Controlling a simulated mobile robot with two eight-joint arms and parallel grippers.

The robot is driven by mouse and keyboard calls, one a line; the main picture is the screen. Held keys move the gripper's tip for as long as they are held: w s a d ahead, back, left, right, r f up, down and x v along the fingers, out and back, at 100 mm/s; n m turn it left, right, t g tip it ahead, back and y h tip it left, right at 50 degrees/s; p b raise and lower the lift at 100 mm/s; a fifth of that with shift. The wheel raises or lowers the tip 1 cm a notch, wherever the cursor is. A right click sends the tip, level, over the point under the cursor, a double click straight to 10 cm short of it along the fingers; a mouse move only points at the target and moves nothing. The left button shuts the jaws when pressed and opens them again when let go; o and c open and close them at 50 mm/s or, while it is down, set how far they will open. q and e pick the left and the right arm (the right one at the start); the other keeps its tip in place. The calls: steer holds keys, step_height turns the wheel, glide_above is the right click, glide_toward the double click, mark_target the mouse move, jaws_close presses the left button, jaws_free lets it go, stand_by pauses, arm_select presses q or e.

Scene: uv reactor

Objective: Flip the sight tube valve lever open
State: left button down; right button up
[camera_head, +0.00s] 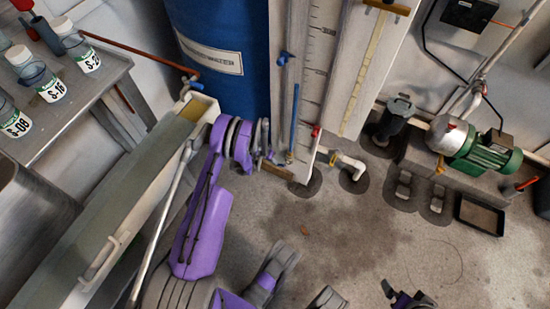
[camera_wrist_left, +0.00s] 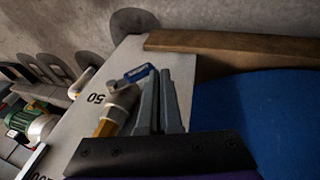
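The sight tube valve shows in the left wrist view with a blue lever (camera_wrist_left: 138,73) on a silver body (camera_wrist_left: 121,98), with a brass-coloured part below it. It is mounted on the white scale board (camera_wrist_left: 97,105). My left gripper (camera_wrist_left: 165,73) has its two grey fingers close together, with nothing visible between them. The fingertips are beside the lever's end; whether they touch it I cannot tell. In the head view my left gripper (camera_head: 270,155) is at the foot of the scale board (camera_head: 318,65), partly hidden by its own wrist.
A blue tank (camera_head: 225,80) stands behind my left wrist. A long grey-green trough (camera_head: 110,215) is left of the arm, and a table with labelled bottles (camera_head: 82,55) is at the upper left. A green pump (camera_head: 480,155) stands at right. The floor (camera_head: 370,225) between is mostly clear.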

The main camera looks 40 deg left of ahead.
arm_select(q)
steer(key=shift+w+d+f, duration=0.1)
steer(key=shift+d+f, duration=0.25)
steer(key=shift+f, duration=0.5)
steer(key=shift+w+d+f, duration=0.1)
steer(key=shift+d+f, duration=0.25)
steer(key=shift+f, duration=0.45)
stand_by(0.4)
steer(key=p+v, duration=0.2)
steer(key=v, duration=0.8)
steer(key=shift+s+r+p, duration=0.25)
steer(key=shift+r+p, duration=0.1)
steer(key=shift+p, duration=0.05)
steer(key=shift+a, duration=0.15)
